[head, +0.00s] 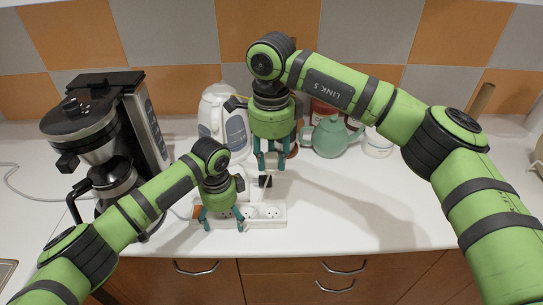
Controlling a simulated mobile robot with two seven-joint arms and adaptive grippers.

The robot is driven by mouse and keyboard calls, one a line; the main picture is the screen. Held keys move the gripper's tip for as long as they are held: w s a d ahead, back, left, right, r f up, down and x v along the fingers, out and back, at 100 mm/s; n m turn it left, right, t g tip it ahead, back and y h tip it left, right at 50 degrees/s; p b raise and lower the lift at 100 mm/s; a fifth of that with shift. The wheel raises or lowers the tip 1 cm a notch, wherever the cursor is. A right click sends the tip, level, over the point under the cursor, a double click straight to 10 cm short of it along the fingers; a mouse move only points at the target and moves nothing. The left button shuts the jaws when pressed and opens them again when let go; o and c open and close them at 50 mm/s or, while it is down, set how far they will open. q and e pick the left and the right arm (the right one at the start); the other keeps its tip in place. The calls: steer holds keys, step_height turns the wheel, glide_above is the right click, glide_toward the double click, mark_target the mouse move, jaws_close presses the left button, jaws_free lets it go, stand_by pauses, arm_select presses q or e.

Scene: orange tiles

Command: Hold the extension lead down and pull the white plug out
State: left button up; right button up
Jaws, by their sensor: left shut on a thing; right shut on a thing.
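The white extension lead (265,220) lies along the front of the counter, with round sockets showing on its top. My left gripper (222,224) points down at the left part of the lead and is shut on it, one finger on each side. My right gripper (270,165) is above and behind the lead, pointing down, apart from it. It is shut on the white plug, which is mostly hidden between the fingers and hard to make out against the white counter. A small black plug-like piece (265,181) shows just below the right fingertips.
A black coffee maker (95,135) stands at the left and a white kettle (222,118) behind my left gripper. A green teapot (330,137), a white jar (377,145) and a red tin stand behind my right arm. The counter (350,215) is clear right of the lead.

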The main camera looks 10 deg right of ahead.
arm_select(q)
steer(key=o, duration=1.3)
steer(key=shift+f, duration=0.1)
step_height(320, 180, up, 12)
